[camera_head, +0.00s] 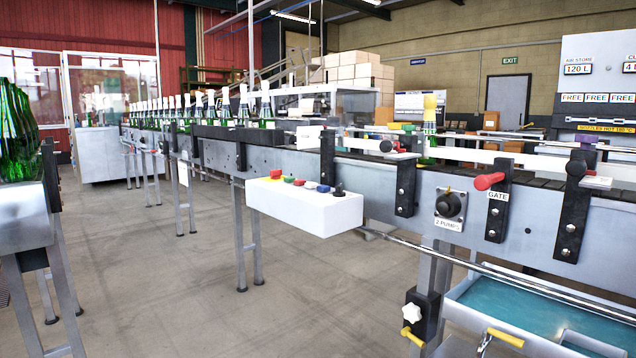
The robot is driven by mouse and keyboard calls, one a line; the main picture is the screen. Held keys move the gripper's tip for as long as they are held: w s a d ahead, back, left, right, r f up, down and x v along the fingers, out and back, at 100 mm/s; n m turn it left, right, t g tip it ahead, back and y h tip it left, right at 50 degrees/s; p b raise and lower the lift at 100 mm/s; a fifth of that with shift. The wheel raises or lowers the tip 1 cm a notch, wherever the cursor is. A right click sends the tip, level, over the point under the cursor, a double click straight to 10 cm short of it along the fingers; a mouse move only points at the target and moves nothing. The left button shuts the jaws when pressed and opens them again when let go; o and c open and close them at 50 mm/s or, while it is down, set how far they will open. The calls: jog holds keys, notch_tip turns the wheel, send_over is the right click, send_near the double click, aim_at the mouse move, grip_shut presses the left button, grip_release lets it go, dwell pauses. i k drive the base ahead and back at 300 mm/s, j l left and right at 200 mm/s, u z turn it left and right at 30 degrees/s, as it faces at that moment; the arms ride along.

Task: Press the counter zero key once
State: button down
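A white control box (305,207) is fixed to the front of the conveyor. My gripper is not in view.
The conveyor (380,180) runs across with several green bottles (243,105). A red GATE handle (489,181) and a black 2 PUMPS knob (447,206) stick out at right. A water-filled trough (540,305) lies below. Bare floor (200,290) is free in front.

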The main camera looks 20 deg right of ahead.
aim_at(323, 188)
jog(key=i+l+z, duration=0.15)
jog(key=i, duration=0.45)
jog(key=i+z, duration=0.1)
jog(key=i, duration=0.5)
